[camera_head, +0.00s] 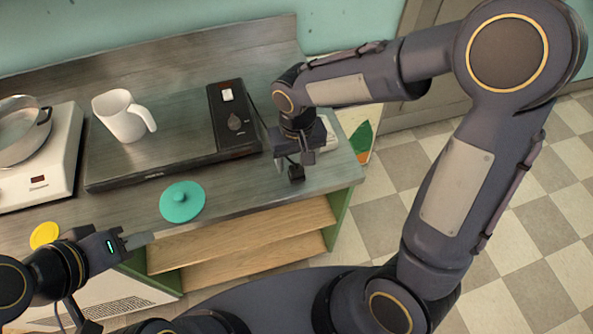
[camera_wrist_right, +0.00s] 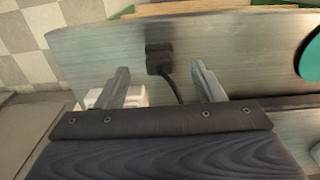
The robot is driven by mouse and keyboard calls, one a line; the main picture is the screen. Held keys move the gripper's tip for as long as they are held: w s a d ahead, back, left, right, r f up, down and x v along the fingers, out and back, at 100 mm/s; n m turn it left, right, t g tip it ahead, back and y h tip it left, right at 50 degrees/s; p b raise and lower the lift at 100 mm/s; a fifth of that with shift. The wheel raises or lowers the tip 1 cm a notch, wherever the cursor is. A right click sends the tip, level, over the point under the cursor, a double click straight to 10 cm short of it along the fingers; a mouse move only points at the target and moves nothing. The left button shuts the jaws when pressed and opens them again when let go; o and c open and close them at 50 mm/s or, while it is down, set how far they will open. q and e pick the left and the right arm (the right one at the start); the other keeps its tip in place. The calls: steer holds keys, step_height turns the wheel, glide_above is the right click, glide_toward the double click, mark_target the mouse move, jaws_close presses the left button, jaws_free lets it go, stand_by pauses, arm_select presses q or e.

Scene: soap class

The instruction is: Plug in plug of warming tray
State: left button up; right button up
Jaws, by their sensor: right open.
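The warming tray (camera_head: 165,160) is a flat steel plate with a black front edge and a black control panel (camera_head: 235,118) with a knob and switch. Its small black plug (camera_head: 296,173) lies near the counter's front right edge. In the right wrist view the plug (camera_wrist_right: 158,56) shows ahead, with its black cable (camera_wrist_right: 172,90) running back between the fingers. My right gripper (camera_head: 302,156) is open over the counter, its fingers (camera_wrist_right: 160,72) apart on either side of the plug's line, not closed on it. My left gripper (camera_head: 138,241) hangs at the counter's front; its finger gap is unclear.
A white mug (camera_head: 122,117) stands on the tray. A teal lid (camera_head: 182,202) and a yellow disc (camera_head: 44,235) lie in front. A white cooker with a pan (camera_head: 22,135) is left. A white box-like object (camera_head: 329,136), perhaps a socket, is partly hidden beyond my right gripper.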

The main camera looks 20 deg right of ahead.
mark_target(296, 167)
steer(key=f, duration=0.5)
steer(key=shift+w+f+p, duration=0.1)
steer(key=shift+w+p, duration=0.2)
steer(key=shift+w, duration=0.05)
steer(key=c, duration=1)
steer(key=shift+w+r, duration=0.1)
steer(key=shift+r, duration=0.7)
steer(key=s+a+r+b, duration=0.1)
steer(key=s+a+r, duration=0.8)
steer(key=a+r, duration=0.1)
steer(key=shift+s+r+b, duration=0.4)
steer(key=shift+r, duration=0.35)
